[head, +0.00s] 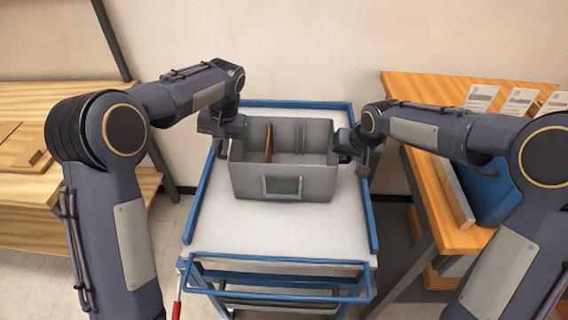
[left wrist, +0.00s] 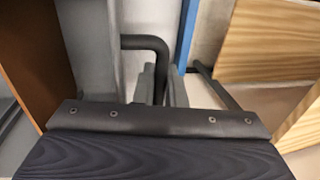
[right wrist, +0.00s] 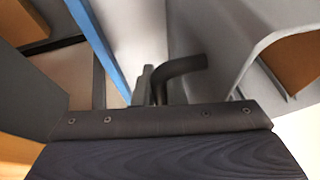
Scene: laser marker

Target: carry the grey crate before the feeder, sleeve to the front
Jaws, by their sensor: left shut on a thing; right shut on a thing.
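The grey crate (head: 258,181) is on the white-topped trolley (head: 275,226). A small framed sleeve (head: 283,186) is on its near wall, facing me. Inside stand a brown board (head: 269,143) at the left and thin ribs on the far wall. My left gripper (head: 224,150) is shut on the crate's left dark handle, which shows in the left wrist view (left wrist: 150,43). My right gripper (head: 346,157) is shut on the right dark handle, seen in the right wrist view (right wrist: 182,65). I cannot tell whether the crate's underside touches the trolley top.
The trolley has blue side rails (head: 362,215) and a blue push bar (head: 270,262) at its near end. A wooden bench (head: 30,215) stands at the left. A wooden table (head: 435,205) with white cards (head: 481,97) and a blue item (head: 489,190) stands at the right.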

